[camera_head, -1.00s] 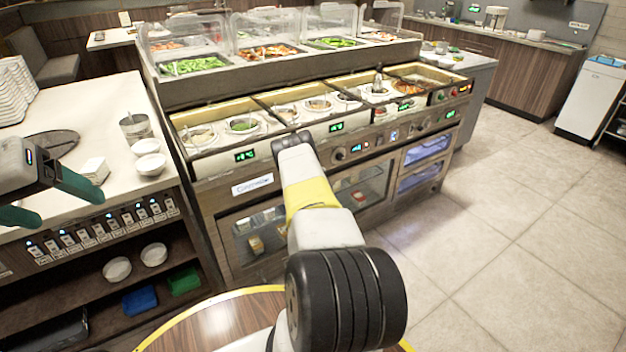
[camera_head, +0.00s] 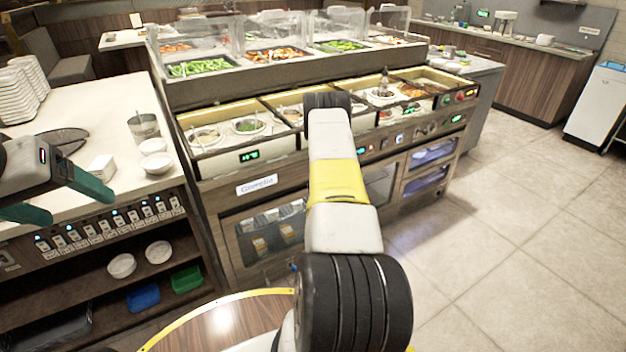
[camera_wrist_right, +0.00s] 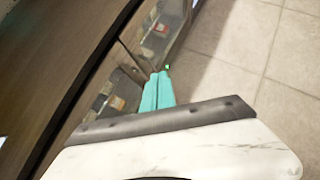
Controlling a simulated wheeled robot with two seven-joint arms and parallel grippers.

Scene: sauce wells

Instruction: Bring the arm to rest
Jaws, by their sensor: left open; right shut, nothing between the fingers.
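My left gripper (camera_head: 62,200) is at the left edge of the head view, open and empty, with its two teal fingers apart over the front of the white counter. My right arm (camera_head: 338,190) rises in the middle of the head view, white with a yellow band, in front of the food station; its gripper is hidden there. In the right wrist view my right gripper (camera_wrist_right: 158,90) shows its two teal fingers side by side, shut with nothing between them. They point toward the station's lower glass-fronted cabinet and the floor, touching nothing that I can see.
The food station (camera_head: 257,187) with sauce wells stands close ahead. The white counter (camera_head: 80,105) at the left holds bowls (camera_head: 156,163), a plate stack (camera_head: 18,95) and a metal pot (camera_head: 144,126). Open tiled floor (camera_head: 510,220) lies to the right.

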